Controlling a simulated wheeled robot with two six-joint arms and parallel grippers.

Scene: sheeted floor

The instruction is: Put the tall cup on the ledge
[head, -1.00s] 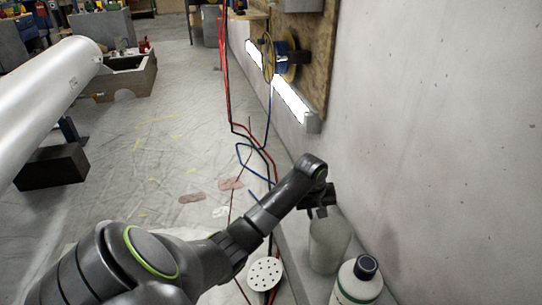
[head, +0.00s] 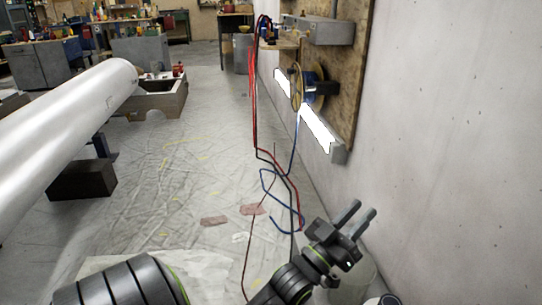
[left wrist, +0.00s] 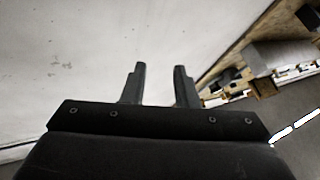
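My left gripper (head: 358,214) is raised beside the wall at the lower right of the head view. Its two fingers are apart with nothing between them. The left wrist view also shows the empty, spread fingers (left wrist: 160,85). The tall cup (head: 362,280), pale and translucent, stands upright below and behind the gripper, partly hidden by it and cut by the lower edge. It appears to stand on the grey ledge (head: 386,271) along the wall; little of the ledge shows. My right gripper is not in view.
A bottle's dark cap (head: 389,299) shows at the bottom edge, close to the cup. A bright lamp bar (head: 316,130) and a cable reel (head: 297,88) are on the wall ahead. Red and blue cables (head: 265,150) hang to the floor.

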